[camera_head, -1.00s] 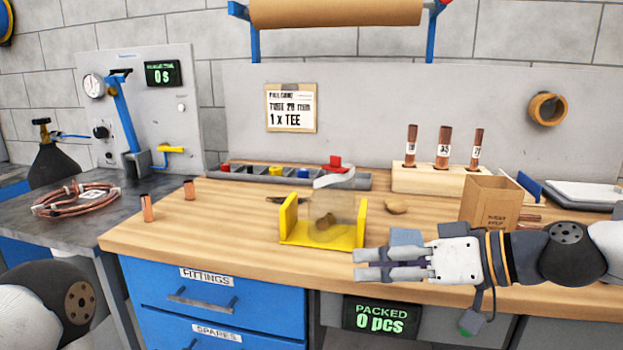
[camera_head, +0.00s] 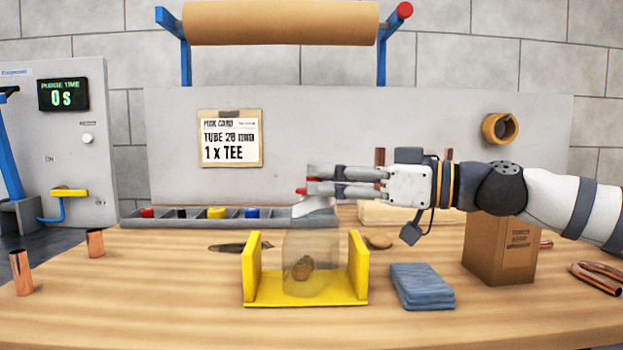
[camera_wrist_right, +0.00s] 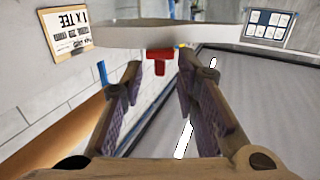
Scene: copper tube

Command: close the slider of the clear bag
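The clear bag (camera_head: 311,262) stands upright in a yellow holder (camera_head: 305,300), with a brownish fitting (camera_head: 303,268) inside it. Its pale top strip (camera_head: 314,207) carries the red slider (camera_head: 301,191), which shows near the strip's left part. My right gripper (camera_head: 312,180) is over the top of the bag, its fingers pointing left and partly covering the strip. In the right wrist view its fingers (camera_wrist_right: 154,82) are apart, and the red slider (camera_wrist_right: 158,60) shows between them, below the pale strip (camera_wrist_right: 140,35). I cannot tell whether they touch it. My left gripper is out of view.
A blue folded cloth (camera_head: 421,287) lies right of the holder, and a cardboard box (camera_head: 499,250) stands further right. A grey parts tray (camera_head: 180,220) lies behind. Copper pieces (camera_head: 20,272) stand at the left. The bench front is clear.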

